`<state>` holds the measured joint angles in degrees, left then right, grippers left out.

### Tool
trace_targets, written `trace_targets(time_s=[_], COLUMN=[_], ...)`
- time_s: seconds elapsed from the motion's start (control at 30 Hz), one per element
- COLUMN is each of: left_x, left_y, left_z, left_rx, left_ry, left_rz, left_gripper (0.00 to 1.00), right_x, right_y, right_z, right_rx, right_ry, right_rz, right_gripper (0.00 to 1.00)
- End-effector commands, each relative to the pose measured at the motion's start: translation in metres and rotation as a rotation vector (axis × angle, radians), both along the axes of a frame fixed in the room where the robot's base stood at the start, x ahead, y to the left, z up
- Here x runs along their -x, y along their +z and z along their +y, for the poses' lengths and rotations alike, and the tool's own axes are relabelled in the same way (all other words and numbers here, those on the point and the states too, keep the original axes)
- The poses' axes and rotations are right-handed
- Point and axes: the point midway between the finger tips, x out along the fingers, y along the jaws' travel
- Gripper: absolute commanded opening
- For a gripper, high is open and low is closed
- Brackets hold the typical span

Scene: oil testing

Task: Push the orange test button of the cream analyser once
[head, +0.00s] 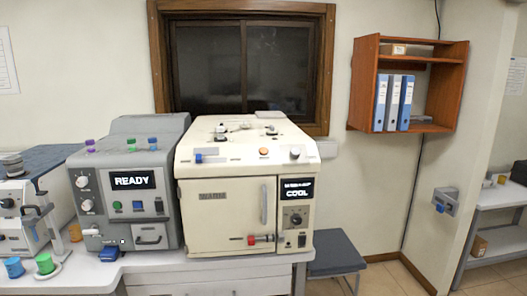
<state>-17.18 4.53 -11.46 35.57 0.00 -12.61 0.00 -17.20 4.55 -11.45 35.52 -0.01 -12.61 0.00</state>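The cream analyser (228,225) stands on the bench in the middle of the head view, with its door closed. A small round orange button (264,151) sits on its sloped upper panel, between a blue part (198,158) and a silver knob (295,152). A dark display (297,189) at its right side reads "COOL" on the lower line; the upper line is too small to read. Neither of my grippers is in view, so nothing of mine shows near the button.
A grey machine (115,232) showing "READY" stands close against the analyser's left side. A white machine (15,240) is at the far left, with blue and green cups in front of it. A dark stool (336,252) stands at right. The space before the analyser's upper panel looks clear.

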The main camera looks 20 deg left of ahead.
Motion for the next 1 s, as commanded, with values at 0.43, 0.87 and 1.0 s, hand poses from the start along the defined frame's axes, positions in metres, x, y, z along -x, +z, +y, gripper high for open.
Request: trace_targets(time_s=[0.43, 0.87, 1.0], left_x=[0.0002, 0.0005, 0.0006], left_y=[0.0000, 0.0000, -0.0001], left_z=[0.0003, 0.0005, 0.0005], left_rx=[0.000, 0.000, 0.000], left_ry=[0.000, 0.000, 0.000], left_rz=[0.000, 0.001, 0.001], left_gripper=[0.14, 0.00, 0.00], right_x=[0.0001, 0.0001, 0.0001], right_y=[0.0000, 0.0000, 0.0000], right_z=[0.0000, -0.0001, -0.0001], right_rx=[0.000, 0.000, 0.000], right_ry=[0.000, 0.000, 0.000], right_rz=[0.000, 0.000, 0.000], right_gripper=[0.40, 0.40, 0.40])
